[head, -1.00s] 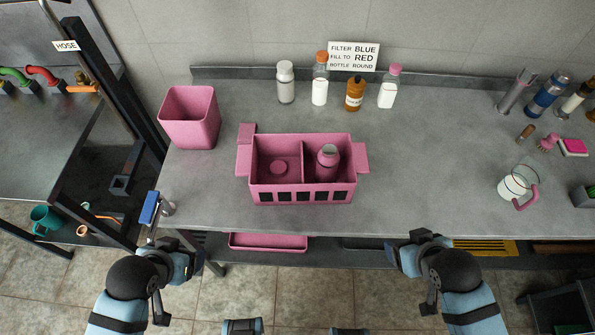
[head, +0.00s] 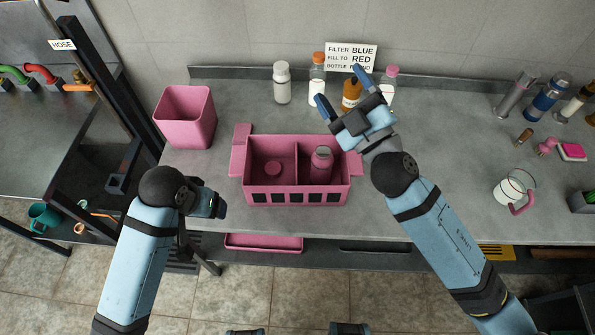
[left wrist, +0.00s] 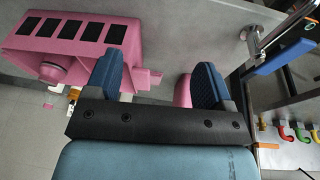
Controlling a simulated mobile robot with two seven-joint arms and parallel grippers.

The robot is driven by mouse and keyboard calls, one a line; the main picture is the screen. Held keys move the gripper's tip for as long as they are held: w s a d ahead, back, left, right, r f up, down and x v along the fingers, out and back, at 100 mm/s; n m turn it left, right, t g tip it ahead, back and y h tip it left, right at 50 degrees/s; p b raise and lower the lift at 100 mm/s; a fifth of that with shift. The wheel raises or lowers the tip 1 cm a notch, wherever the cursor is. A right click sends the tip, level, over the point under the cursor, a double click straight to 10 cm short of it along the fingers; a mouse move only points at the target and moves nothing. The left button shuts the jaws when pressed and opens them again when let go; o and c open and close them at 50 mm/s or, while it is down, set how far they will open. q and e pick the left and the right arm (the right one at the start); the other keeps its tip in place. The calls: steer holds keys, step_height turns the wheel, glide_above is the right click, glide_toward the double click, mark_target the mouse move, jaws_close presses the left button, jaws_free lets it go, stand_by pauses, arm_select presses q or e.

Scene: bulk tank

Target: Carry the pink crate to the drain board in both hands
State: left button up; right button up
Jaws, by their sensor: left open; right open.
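The pink crate (head: 296,197) stands on the grey counter, with two compartments and a handle at each end. My right gripper (head: 340,88) is open and empty, above the counter behind the crate's right end. My left gripper (head: 214,202) is just left of the crate's front left corner; its fingers hardly show there. In the left wrist view it is open (left wrist: 155,82), with the crate (left wrist: 75,35) beyond its left finger. I cannot tell which surface is the drain board.
A pink bin (head: 186,118) stands left behind the crate. Bottles, including a white one (head: 282,83) and a brown one (head: 351,95), line the back near my right gripper. A glass jug (head: 510,188) stands right. Counter right of the crate is fairly clear.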

arm_select(q)
steer(key=w+d, duration=0.1)
steer(key=w, duration=0.2)
arm_select(e)
steer(key=a+n+g+y, duration=0.6)
steer(key=n, duration=0.2)
arm_select(q)
step_height(320, 180, up, 5)
steer(key=n+g+y, duration=0.1)
glide_above(238, 159)
steer(key=s, duration=0.2)
arm_select(e)
steer(key=n+g+h, duration=1.3)
steer(key=h, duration=0.5)
glide_above(355, 158)
step_height(355, 158, down, 18)
arm_select(q)
steer(key=shift+r, duration=0.1)
arm_select(e)
steer(key=shift+f, duration=0.1)
arm_select(q)
steer(key=f, duration=0.4)
steer(key=w+f, duration=0.1)
steer(key=f, duration=0.4)
steer(key=w+f, duration=0.1)
steer(key=f, duration=0.3)
steer(key=shift+f, duration=0.35)
arm_select(e)
step_height(355, 158, down, 14)
steer(key=shift+r, duration=0.1)
